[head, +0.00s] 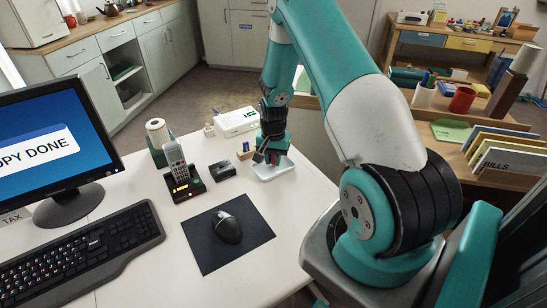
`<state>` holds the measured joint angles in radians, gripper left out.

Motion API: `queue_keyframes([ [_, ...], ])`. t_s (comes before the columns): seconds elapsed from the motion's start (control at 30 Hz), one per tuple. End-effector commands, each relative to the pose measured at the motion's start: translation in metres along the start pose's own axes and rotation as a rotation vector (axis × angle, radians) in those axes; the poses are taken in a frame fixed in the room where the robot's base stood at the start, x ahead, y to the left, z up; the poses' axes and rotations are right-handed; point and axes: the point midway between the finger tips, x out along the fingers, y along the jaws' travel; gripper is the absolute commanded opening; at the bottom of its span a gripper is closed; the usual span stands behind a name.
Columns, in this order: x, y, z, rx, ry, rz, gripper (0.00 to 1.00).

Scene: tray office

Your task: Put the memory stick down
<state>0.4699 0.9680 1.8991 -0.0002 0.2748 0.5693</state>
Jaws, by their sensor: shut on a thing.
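My gripper (268,157) points down at the far right part of the white desk, just above a small pale tray (284,170). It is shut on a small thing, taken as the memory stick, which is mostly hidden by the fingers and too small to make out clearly. I cannot tell whether it touches the tray. The monitor (45,145) at the left reads "COPY DONE".
A small black box (222,170), a cordless phone (176,165) on its base and a white box (236,122) stand near the gripper. A small wooden block (246,154) is just left of it. A mouse (227,228) lies on a dark mat (205,251). The desk's front right is clear.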

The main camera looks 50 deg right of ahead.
Motion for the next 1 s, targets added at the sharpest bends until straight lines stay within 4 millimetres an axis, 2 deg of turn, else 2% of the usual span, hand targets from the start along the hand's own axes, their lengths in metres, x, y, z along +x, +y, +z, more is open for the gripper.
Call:
queue_keyframes([
  [0.1,0.001,0.0,0.0,0.0,0.0,0.0,0.0],
  [0.13,0.001,0.0,0.0,0.0,0.0,0.0,0.22],
  [0.23,0.001,0.0,0.0,0.0,0.0,0.0,0.45],
  [0.57,-0.004,0.0,0.0,0.0,0.001,-0.001,0.45],
  [0.77,-0.032,-0.001,-0.001,0.0,0.005,-0.003,0.45],
  [1.0,-0.088,-0.001,-0.001,0.0,0.005,-0.003,0.45],
])
